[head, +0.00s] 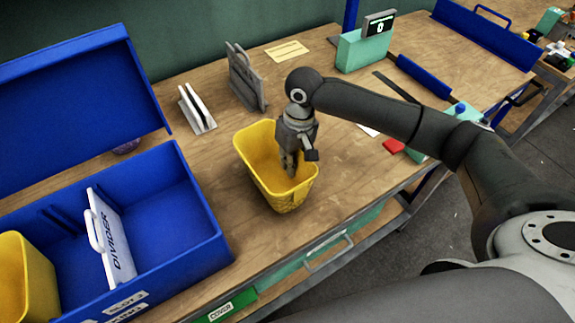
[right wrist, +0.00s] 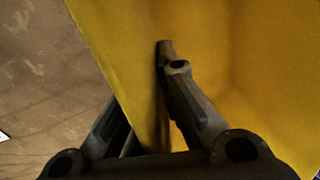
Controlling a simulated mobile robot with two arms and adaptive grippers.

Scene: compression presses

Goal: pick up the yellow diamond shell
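The yellow diamond shell (head: 249,152) is an open, tub-like yellow piece with a textured outer side, near the front edge of the wooden table. My right gripper (head: 290,163) reaches down into its opening from above. In the right wrist view, the fingers (right wrist: 160,90) straddle the yellow wall (right wrist: 255,70). One finger is inside against the yellow surface and the other is outside, its tip hidden behind the wall. The fingers converge and look shut on the wall. I cannot tell whether the shell touches the table. My left gripper is not in view.
A blue open-lidded box (head: 165,215) stands left, with a white divider (head: 108,235) and another yellow container (head: 25,280). Grey holders (head: 245,78), a white-plated holder (head: 197,110) and a green unit with a display (head: 362,50) stand behind. A red piece (head: 393,146) lies right.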

